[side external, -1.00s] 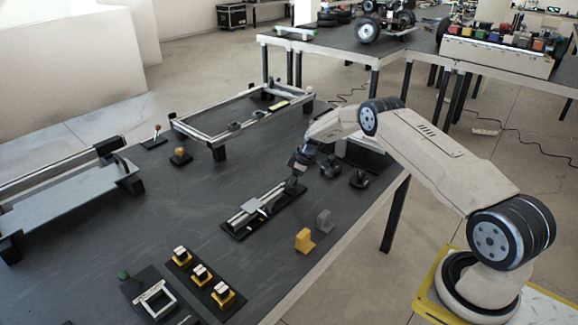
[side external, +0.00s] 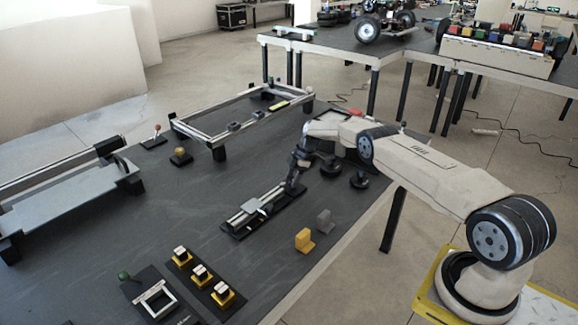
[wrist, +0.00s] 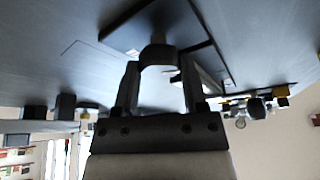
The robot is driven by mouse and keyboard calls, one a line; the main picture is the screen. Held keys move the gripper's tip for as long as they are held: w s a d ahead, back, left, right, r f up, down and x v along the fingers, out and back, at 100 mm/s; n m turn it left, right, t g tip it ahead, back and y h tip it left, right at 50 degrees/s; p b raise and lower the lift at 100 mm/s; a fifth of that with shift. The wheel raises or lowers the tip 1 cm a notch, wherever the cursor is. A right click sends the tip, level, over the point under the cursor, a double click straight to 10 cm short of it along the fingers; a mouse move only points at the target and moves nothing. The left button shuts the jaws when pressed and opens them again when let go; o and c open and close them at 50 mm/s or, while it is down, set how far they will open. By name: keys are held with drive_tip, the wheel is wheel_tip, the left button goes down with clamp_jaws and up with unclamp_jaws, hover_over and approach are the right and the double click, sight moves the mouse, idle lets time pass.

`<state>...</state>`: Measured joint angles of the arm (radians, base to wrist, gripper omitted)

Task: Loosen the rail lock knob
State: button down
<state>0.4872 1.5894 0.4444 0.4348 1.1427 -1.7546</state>
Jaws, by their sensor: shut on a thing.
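The rail lock knob is a dark round piece (wrist: 157,52) between my fingertips in the wrist view. In the side view it is at the far right end of the rail and mostly hidden by my gripper. My gripper (side external: 294,186) points down at that end of the rail. In the wrist view my gripper (wrist: 158,68) is shut on the knob, one finger on each side.
Two dark round-based pieces (side external: 359,180) stand right of my gripper. A grey block (side external: 324,221) and a yellow block (side external: 304,240) stand near the table edge. A metal frame (side external: 205,140) is behind. Yellow-based switches (side external: 201,274) are at front. Bare table lies left of the rail.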

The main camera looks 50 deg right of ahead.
drive_tip(key=shift+s+f, duration=0.1)
idle(0.4)
drive_tip(key=shift+c, duration=0.7)
unclamp_jaws()
drive_tip(key=shift+d+r, duration=0.25)
drive_tip(key=shift+r, duration=0.45)
drive_tip(key=v, duration=0.6)
drive_tip(key=shift+r, duration=0.2)
drive_tip(key=shift+d, duration=0.15)
